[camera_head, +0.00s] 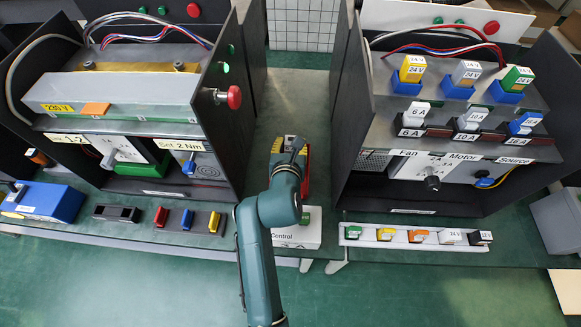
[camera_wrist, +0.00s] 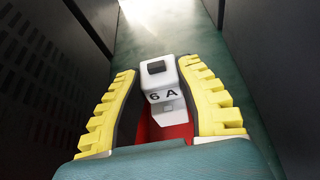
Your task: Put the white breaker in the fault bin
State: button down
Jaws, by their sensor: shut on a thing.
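My gripper (camera_wrist: 160,85), with yellow-padded fingers, is shut on a white breaker (camera_wrist: 160,80) marked 6 A, seen in the wrist view. A red surface (camera_wrist: 180,131), seemingly the fault bin, shows below and behind the breaker; I cannot tell whether they touch. In the head view a red edge (camera_head: 306,170) shows beside my gripper (camera_head: 291,146), mostly hidden by my arm. Another white breaker (camera_head: 415,113) marked 6 A sits in the right cabinet's row.
Dark cabinet walls stand on both sides of my gripper; the left cabinet (camera_head: 215,115) and the right cabinet (camera_head: 352,110) leave a narrow green lane. A white control box (camera_head: 300,232) stands in front. A white rail (camera_head: 365,238) with several small coloured parts lies front right.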

notch_tip(320, 180, down, 6)
jog(key=shift+f+b, duration=0.1)
jog(key=shift+b, duration=1.05)
jog(key=shift+f, duration=0.1)
jog(key=c, duration=0.8)
grip_release()
jog(key=shift+f, duration=0.1)
